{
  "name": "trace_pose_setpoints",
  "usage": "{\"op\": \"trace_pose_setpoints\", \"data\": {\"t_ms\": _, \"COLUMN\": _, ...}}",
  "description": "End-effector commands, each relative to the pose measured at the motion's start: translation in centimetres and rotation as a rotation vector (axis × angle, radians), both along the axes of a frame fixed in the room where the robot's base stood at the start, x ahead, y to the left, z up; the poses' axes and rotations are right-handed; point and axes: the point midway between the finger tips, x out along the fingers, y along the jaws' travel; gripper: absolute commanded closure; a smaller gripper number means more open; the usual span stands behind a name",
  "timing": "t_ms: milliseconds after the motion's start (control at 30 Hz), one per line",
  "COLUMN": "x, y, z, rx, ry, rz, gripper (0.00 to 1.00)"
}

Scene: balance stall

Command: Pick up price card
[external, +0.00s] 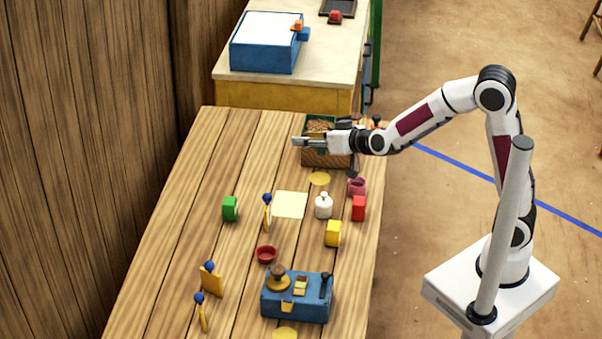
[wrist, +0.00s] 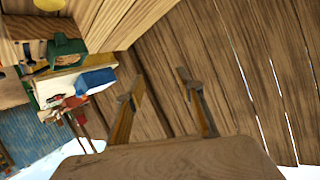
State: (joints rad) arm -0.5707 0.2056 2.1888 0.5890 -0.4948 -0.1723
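A flat pale cream square (external: 290,204), which may be the price card, lies on the wooden table in the external view. I cannot read any marking on it. I cannot make it out in the wrist view. My gripper (external: 302,141) is up and beyond that square, beside the crate, pointing left and roughly level. In the wrist view my gripper (wrist: 157,84) has its two fingers apart with nothing between them. It faces the plank wall.
A crate (external: 326,158) with brown contents stands near my gripper. A white bottle (external: 323,207), red block (external: 358,208), yellow block (external: 333,233), green block (external: 230,208) and red bowl (external: 266,254) surround the square. A blue balance box (external: 297,309) stands at the front.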

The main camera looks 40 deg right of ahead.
Motion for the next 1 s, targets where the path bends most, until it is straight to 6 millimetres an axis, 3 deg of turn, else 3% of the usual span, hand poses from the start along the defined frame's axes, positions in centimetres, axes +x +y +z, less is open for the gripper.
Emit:
{"op": "trace_pose_setpoints", "data": {"t_ms": 467, "x": 2.1, "y": 5.6, "z": -5.1, "rx": -0.044, "ry": -0.162, "rz": -0.097, "gripper": 0.63}}
{"op": "trace_pose_setpoints", "data": {"t_ms": 1000, "x": -0.2, "y": 9.3, "z": -10.7, "rx": -0.163, "ry": -0.373, "rz": -0.209, "gripper": 0.63}}
